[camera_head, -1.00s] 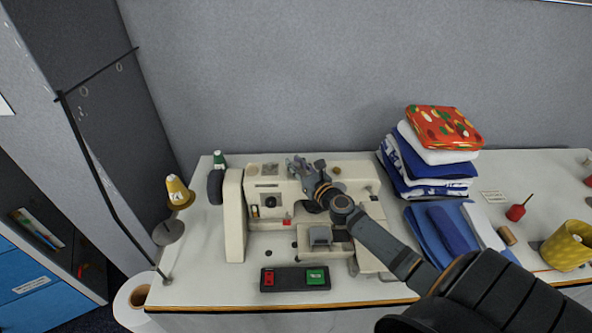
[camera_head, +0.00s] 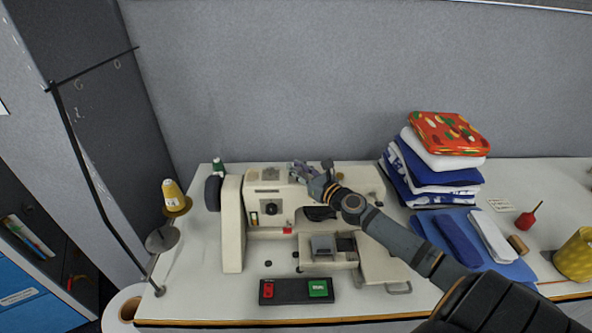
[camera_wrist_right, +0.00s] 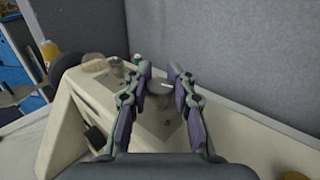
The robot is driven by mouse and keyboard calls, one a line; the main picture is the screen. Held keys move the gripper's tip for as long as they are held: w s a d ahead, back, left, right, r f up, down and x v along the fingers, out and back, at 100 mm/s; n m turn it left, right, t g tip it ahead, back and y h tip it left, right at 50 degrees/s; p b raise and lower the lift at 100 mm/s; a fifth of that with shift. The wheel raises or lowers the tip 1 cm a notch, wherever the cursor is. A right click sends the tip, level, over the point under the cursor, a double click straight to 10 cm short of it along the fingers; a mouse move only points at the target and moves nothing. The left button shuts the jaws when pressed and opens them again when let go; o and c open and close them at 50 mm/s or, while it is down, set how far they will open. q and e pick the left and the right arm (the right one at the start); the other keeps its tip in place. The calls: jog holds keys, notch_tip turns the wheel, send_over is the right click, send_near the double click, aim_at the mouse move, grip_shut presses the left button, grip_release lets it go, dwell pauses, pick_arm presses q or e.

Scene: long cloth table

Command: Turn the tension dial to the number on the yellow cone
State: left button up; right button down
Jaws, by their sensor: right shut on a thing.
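The yellow cone (camera_head: 173,194) stands on a thread stand left of the cream sewing machine (camera_head: 232,230); no number on it is legible. It also shows at the upper left of the right wrist view (camera_wrist_right: 50,51). My right gripper (camera_head: 299,171) is at the top of the machine. In the right wrist view its fingers (camera_wrist_right: 160,80) are shut on a round grey dial (camera_wrist_right: 158,88) with a white mark. The dial's numbers are not readable, and the gripper hides it in the head view. My left gripper is not in view.
A control box with red and green buttons (camera_head: 297,291) lies in front of the machine. A thin black stand (camera_head: 95,190) rises at the left.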

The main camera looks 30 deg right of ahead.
jog(key=shift+w+d+r, duration=0.1)
jog(key=shift+d+r, duration=0.05)
dwell(0.7)
jog(key=c, duration=1.6)
grip_release()
jog(key=o, duration=0.5)
jog(key=shift+s+d, duration=0.3)
jog(key=shift+d, duration=0.1)
jog(key=shift+w+a, duration=0.1)
jog(key=shift+a, duration=0.2)
